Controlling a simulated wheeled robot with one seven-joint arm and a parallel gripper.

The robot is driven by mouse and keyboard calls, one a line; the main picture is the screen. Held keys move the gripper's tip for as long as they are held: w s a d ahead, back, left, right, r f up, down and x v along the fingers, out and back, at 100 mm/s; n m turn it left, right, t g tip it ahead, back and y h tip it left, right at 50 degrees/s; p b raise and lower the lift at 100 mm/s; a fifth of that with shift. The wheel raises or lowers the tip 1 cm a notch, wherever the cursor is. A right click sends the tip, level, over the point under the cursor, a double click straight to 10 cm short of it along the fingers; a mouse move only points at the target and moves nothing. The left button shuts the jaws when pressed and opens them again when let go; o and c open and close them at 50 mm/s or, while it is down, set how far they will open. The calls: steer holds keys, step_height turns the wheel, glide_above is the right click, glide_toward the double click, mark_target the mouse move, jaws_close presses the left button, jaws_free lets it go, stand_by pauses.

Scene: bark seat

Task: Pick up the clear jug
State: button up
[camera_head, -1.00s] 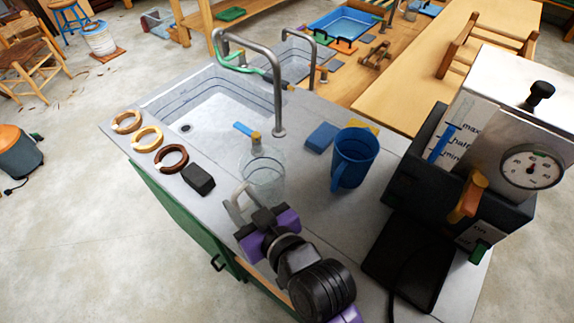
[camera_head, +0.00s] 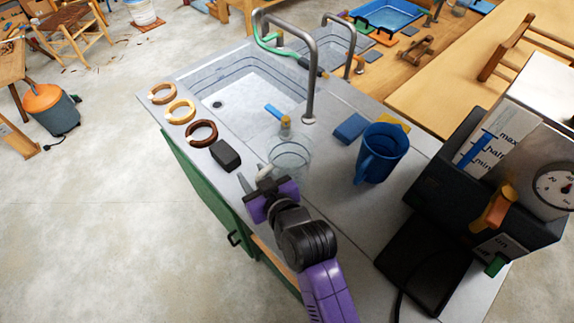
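The clear jug (camera_head: 291,157) stands upright on the grey counter, right of the dark block and left of the blue jug. It is see-through, so its outline and handle are hard to make out. My gripper (camera_head: 254,177) is at the jug's near left side, with its purple body just in front. Its two pale fingers are apart, with a gap between them. They are close to the jug; I cannot tell whether they touch it or whether its handle lies between them.
A blue jug (camera_head: 382,152) and blue sponge (camera_head: 351,127) stand to the right. A dark block (camera_head: 225,155) and rings (camera_head: 201,133) lie left. A tap (camera_head: 311,80) rises behind by the sink (camera_head: 245,98). A black machine (camera_head: 450,170) fills the right side.

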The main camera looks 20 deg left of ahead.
jaws_close()
stand_by(0.4)
